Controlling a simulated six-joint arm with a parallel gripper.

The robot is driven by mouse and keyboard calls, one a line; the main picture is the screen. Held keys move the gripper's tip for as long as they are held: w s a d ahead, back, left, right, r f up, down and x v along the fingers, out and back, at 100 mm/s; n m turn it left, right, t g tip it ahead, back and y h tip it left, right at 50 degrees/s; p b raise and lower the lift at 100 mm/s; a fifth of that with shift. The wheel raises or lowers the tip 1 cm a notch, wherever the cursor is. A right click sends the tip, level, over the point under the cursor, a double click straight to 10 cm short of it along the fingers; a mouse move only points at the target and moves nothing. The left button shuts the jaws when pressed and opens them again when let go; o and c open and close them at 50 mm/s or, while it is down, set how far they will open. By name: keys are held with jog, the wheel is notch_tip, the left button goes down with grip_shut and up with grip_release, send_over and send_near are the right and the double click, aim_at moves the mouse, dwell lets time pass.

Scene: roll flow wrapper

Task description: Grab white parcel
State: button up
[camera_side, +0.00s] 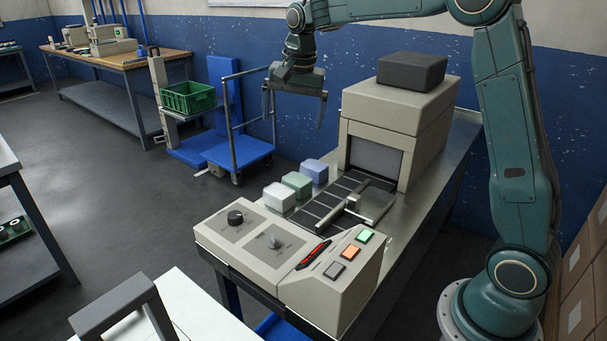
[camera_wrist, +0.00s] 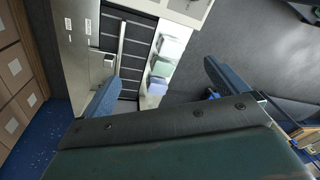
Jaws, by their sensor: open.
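The white parcel (camera_side: 279,196) is a small rounded block on the left edge of the wrapper's bench. It is the nearest to the control panel in a row of three. A green parcel (camera_side: 297,184) and a blue parcel (camera_side: 315,170) lie behind it. In the wrist view the white parcel (camera_wrist: 172,47) is at the top of the row, above the green parcel (camera_wrist: 162,67) and the blue one (camera_wrist: 157,85). My gripper (camera_side: 295,112) is open and empty, above and behind the row. In the wrist view its two fingers (camera_wrist: 158,88) are spread wide around the parcels' side of the bench.
A dark slatted conveyor (camera_side: 325,204) runs beside the parcels into the beige wrapper housing (camera_side: 398,112). The control box (camera_side: 262,238) with knobs and buttons stands in front. A blue trolley (camera_side: 236,150) is behind left. The air above the parcels is clear.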

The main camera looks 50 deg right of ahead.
jog(key=w+d+f+m+g, duration=0.1)
jog(key=w+d+f+m, duration=0.25)
jog(key=w+f, duration=0.4)
jog(key=m+g, duration=0.1)
jog(key=m, duration=0.2)
send_over(279, 191)
notch_tip(279, 191, down, 9)
jog(key=shift+a+f, duration=0.1)
jog(key=shift+f, duration=4.05)
jog(key=shift+f, duration=0.1)
jog(key=shift+f, duration=2.55)
jog(key=shift+r, duration=0.1)
jog(key=c, duration=1.2)
